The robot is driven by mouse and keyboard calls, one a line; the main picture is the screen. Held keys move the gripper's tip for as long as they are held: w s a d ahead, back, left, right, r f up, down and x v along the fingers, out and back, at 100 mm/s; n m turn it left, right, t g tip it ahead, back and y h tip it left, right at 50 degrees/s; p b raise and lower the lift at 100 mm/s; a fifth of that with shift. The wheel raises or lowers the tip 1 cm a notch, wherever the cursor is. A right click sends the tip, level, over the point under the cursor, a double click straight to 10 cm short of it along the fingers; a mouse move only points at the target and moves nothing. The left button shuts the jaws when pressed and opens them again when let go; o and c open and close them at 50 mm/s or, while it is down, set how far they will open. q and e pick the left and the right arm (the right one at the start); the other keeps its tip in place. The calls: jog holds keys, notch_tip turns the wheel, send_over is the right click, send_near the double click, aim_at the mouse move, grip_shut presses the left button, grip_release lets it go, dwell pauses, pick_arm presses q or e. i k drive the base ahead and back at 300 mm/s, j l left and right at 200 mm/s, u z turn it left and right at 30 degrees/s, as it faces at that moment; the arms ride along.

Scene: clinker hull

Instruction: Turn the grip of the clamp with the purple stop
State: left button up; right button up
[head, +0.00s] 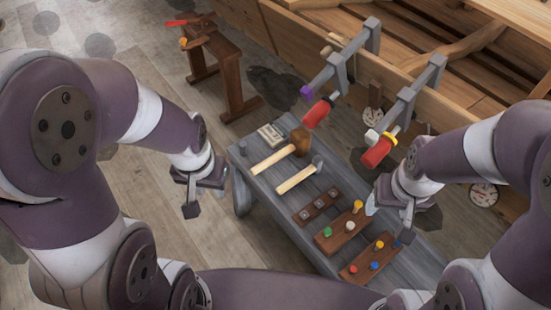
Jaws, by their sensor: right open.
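The clamp with the purple stop (307,91) sits on the hull's plank edge, the left one of two grey clamps. Its red grip (317,112) points down and left, toward the bench. My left gripper (206,192) hangs left of the bench, well apart from this grip; its fingers look spread and empty. My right gripper (389,218) is open over the right side of the bench, below the second clamp (404,104). That clamp has a red grip (376,153), a white stop and a yellow ring. Neither gripper touches a clamp.
A brown stand (217,65) with tools is at the back left. The wooden hull (450,60) fills the back right.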

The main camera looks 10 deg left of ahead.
aim_at(316, 115)
jog(key=k+j+u, duration=0.25)
jog(key=u, duration=0.15)
jog(key=k+j+u, duration=0.2)
jog(key=u, duration=0.15)
